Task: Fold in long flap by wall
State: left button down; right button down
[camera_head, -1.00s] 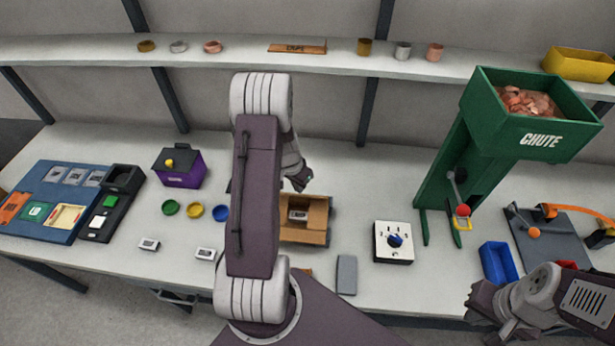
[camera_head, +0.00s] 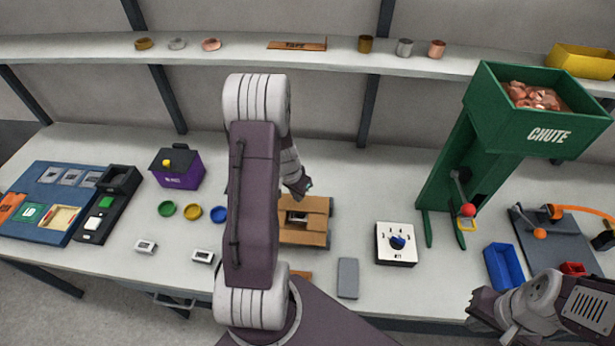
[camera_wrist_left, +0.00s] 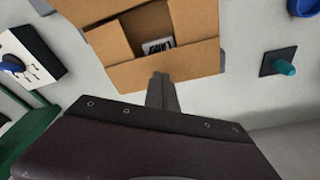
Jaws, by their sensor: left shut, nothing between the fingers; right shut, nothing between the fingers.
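The brown cardboard box (camera_head: 305,239) stands mid-table, partly behind my left arm. Its long flap by the wall (camera_head: 312,205) lies inward over the far part of the opening; it also shows in the left wrist view (camera_wrist_left: 190,63). A narrower gap remains, with a white labelled item (camera_wrist_left: 157,45) inside. My left gripper (camera_head: 304,187) is shut and empty at the box's wall side. In the left wrist view its fingertips (camera_wrist_left: 161,78) overlap that flap's edge; I cannot tell whether they touch. My right gripper (camera_head: 474,308) is shut and empty at the front right.
A dial box (camera_head: 396,244) and a grey block (camera_head: 348,278) stand right of the box. The green chute (camera_head: 535,120) is farther right, with a blue bin (camera_head: 501,266) before it. Coloured rings (camera_head: 192,212) and a purple bin (camera_head: 178,170) are left. A shelf (camera_head: 330,57) runs behind.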

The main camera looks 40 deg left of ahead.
aim_at(298, 204)
pick_arm(q)
jog(key=shift+f, duration=0.15)
jog(key=shift+f+b, duration=1.05)
jog(key=shift+b, duration=0.25)
jog(key=shift+r, duration=0.1)
notch_tip(298, 204, up, 10)
jog(key=p, duration=0.8)
